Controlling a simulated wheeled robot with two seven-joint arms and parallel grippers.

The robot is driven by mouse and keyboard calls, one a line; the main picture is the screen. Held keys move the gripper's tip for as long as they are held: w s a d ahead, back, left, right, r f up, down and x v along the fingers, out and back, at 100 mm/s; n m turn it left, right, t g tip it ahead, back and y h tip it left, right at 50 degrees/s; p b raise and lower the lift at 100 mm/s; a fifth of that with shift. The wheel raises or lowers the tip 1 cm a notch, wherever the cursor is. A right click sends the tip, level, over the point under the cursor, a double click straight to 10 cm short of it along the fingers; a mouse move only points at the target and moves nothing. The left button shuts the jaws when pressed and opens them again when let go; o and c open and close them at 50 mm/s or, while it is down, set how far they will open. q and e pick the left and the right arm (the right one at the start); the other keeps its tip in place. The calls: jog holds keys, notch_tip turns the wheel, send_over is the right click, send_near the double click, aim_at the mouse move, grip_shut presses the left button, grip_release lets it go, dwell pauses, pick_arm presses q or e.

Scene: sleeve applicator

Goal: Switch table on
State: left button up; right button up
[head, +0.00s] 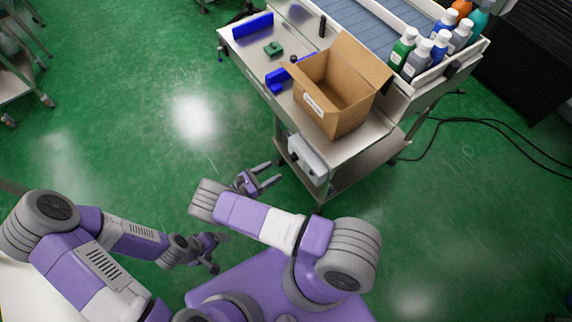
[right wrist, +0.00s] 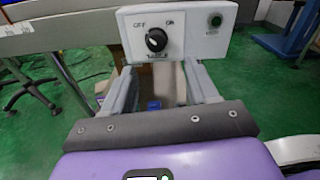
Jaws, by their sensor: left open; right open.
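The table (head: 368,132) stands at the upper right in the head view. A pale switch box (head: 308,158) is fixed to its near end. In the right wrist view the switch box (right wrist: 185,48) fills the top middle. I cannot tell for certain where the knob points. My right gripper (head: 275,177) is open and empty, just short of the box; its fingers also show in the right wrist view (right wrist: 160,75), below the knob. My left gripper (head: 217,254) is open and empty, low over the floor.
An open cardboard box (head: 322,112) stands on the table, with blue blocks (head: 278,80) and a green part (head: 273,49) beside it. Several bottles (head: 416,60) stand in a bin at the right. Black cables (head: 435,130) lie on the floor. The floor left of the table is clear.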

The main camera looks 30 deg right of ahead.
aim_at(291, 159)
jog(key=w+d, duration=0.1)
jog(key=d, duration=0.6)
jog(key=shift+r, duration=0.15)
jog(key=shift+d, duration=0.1)
jog(key=c, duration=1)
jog(key=shift+c, duration=0.2)
